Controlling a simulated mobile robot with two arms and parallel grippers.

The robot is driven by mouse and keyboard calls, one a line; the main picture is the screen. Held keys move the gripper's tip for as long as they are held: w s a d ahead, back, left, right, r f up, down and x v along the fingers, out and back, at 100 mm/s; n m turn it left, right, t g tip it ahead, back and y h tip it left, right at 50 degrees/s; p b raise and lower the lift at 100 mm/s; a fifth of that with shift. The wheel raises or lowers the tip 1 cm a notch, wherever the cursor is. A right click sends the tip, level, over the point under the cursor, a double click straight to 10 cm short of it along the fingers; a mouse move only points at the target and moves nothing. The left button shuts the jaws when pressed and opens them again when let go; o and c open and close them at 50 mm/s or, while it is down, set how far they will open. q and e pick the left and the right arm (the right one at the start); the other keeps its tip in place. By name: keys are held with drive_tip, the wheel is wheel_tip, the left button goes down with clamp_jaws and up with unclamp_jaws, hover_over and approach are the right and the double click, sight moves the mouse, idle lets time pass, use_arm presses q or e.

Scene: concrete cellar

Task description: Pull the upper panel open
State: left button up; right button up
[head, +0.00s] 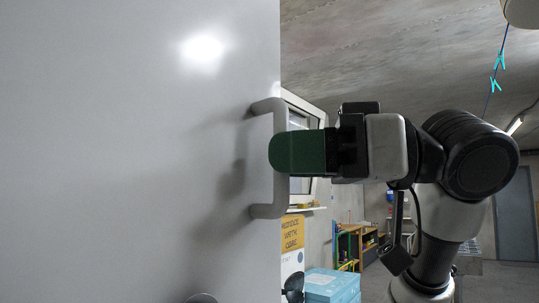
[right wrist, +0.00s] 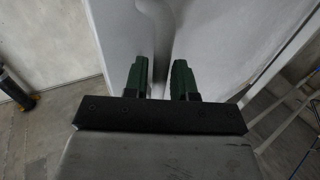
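A large pale grey panel (head: 120,150) fills the left half of the head view. A grey U-shaped bar handle (head: 267,209) stands upright near its right edge. My right gripper (head: 283,152) reaches in from the right, its green fingers level with the middle of the handle and hiding that part. In the right wrist view the handle (right wrist: 160,25) runs down between the two green fingers (right wrist: 159,75), which sit close on either side of it. Whether the panel is ajar cannot be told. My left gripper does not show.
Right of the panel are a yellow-and-white sign (head: 292,235), a light blue box (head: 332,287) and wooden shelving (head: 358,245). A grey door (head: 515,215) stands at the far right. The concrete floor is mostly hidden by my right arm.

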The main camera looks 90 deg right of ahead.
drive_tip(key=s+b, duration=0.1)
drive_tip(key=s, duration=0.9)
drive_tip(key=shift+a, duration=0.4)
